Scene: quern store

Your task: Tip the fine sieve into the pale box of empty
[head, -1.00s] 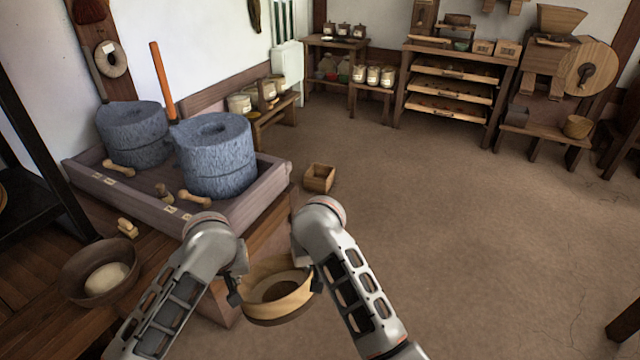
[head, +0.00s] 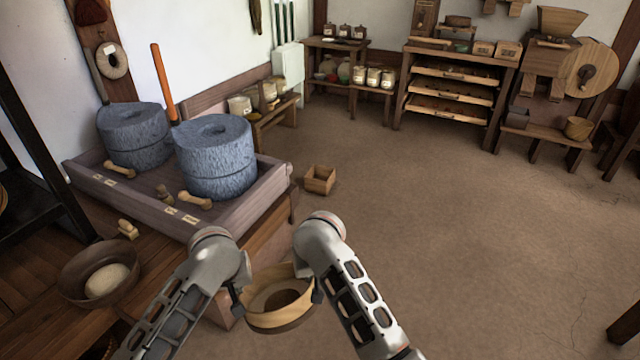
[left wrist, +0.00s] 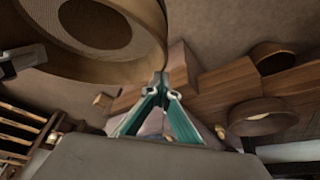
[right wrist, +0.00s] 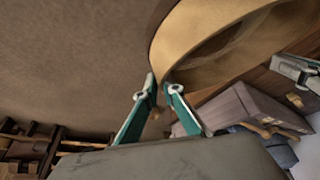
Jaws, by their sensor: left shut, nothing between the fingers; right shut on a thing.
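The fine sieve (head: 258,318), a round wooden hoop with a mesh bottom, is in front of me between my two grippers, clear of the bench. Its mesh shows brown; I cannot tell what lies on it. My right gripper (head: 317,291) is shut on its right rim, also seen in the right wrist view (right wrist: 158,84). My left gripper (head: 238,298) is shut and empty at its left rim; in the left wrist view its tips (left wrist: 160,82) are close against the hoop. An open wooden box (head: 319,187) stands on the floor beyond; I cannot tell whether it is the pale box.
A bench on the left holds a bowl with a pale mound (head: 76,287). A trough (head: 245,208) holds two stone querns (head: 216,160). Shelves with drawers (head: 450,90) and a wooden mill (head: 548,62) line the back. The floor on the right is clear.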

